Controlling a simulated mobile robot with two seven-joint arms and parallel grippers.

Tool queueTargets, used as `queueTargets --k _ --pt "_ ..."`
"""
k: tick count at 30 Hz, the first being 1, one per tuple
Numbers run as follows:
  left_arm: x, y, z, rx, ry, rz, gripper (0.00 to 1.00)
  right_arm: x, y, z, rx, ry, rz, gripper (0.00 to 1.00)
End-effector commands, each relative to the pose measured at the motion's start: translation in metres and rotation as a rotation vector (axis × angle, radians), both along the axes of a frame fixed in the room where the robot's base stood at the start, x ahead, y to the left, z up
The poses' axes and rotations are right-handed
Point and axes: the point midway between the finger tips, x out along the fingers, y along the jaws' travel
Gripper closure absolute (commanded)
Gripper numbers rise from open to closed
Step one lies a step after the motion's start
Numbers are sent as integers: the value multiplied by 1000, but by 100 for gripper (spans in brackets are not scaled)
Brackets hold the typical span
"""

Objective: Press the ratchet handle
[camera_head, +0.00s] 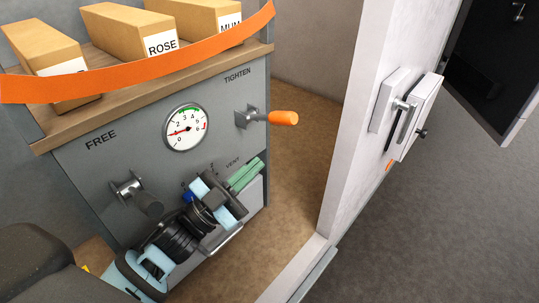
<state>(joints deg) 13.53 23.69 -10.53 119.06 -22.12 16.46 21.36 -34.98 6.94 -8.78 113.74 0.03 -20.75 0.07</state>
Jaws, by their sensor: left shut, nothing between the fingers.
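A lever with an orange grip (283,118) sticks out to the right from the grey panel, below the word TIGHTEN; I take it to be the ratchet handle. My right gripper is not in view.
A wooden shelf (120,108) above the panel holds tan boxes (128,37) with labels such as ROSE, behind an orange strap (140,77). To the right stands a white door edge (345,150) with a latch (408,115). Brown floor (300,185) lies open between panel and door.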

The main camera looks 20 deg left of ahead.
Motion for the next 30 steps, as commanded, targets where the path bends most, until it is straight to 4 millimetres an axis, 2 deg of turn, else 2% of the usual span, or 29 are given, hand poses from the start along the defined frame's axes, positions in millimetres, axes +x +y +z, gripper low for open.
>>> queueTargets --k 2,9,30 --pt "-9 5 -8 0 4 0 100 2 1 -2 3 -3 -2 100" --pt "-19 11 -11 -2 -2 -2 100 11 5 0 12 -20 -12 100" --pt "-19 12 -10 -1 -3 -2 100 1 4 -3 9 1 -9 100"
